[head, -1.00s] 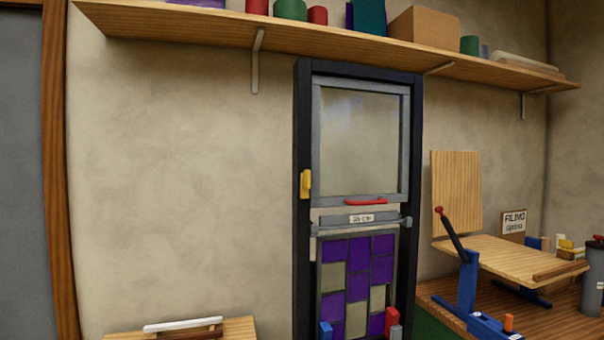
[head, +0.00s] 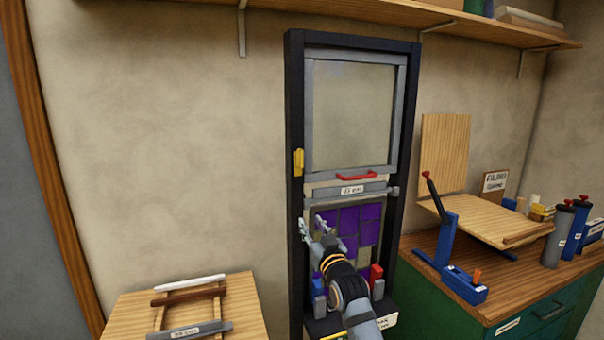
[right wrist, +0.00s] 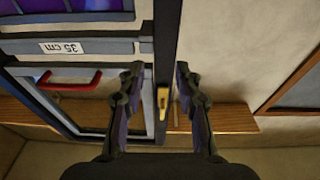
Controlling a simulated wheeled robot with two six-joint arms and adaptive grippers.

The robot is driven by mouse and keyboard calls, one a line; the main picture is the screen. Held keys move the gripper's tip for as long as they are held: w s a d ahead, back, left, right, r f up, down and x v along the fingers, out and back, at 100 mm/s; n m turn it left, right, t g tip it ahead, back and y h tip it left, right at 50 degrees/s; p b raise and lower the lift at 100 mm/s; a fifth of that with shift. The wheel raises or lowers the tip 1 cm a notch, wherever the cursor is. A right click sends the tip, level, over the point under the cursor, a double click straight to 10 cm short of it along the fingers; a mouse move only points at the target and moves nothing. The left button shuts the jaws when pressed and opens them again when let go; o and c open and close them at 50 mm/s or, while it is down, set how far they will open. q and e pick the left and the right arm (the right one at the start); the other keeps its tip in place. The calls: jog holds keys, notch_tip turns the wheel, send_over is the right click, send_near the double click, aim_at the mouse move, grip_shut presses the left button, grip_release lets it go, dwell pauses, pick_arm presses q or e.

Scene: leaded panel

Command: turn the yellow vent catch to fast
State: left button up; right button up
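The yellow vent catch (head: 298,162) sits on the left post of the dark frame (head: 409,150), beside the upper glass pane, and looks upright. My right gripper (head: 313,222) is below it, in front of the leaded panel (head: 368,225), with its fingers spread and empty. In the right wrist view, which is upside down, the catch (right wrist: 163,102) shows between the two open fingers (right wrist: 158,70), beyond them and not touched. Any fast mark by the catch is not readable. My left gripper is not in view.
A red handle (head: 357,176) and a 35 cm bar (head: 345,191) cross the frame below the pane. A red block (head: 376,273) and a blue block (head: 319,287) stand at the panel's foot. A wooden bench (head: 425,245) is right; clear wall lies left.

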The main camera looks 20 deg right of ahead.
aim_at(302, 157)
jog(key=s+r+t, duration=0.3)
jog(key=s+r, duration=0.1)
jog(key=r, duration=1)
jog(key=shift+g, duration=0.3)
jog(key=p+x, duration=0.2)
jog(key=x, duration=0.1)
jog(key=p+x, duration=0.2)
jog(key=x, duration=0.2)
jog(key=p+x, duration=0.2)
jog(key=x, duration=0.1)
jog(key=shift+w+a, duration=0.2)
jog(key=shift+a, duration=0.15)
jog(key=shift+w, duration=0.25)
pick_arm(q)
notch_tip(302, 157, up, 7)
pick_arm(e)
grip_shut()
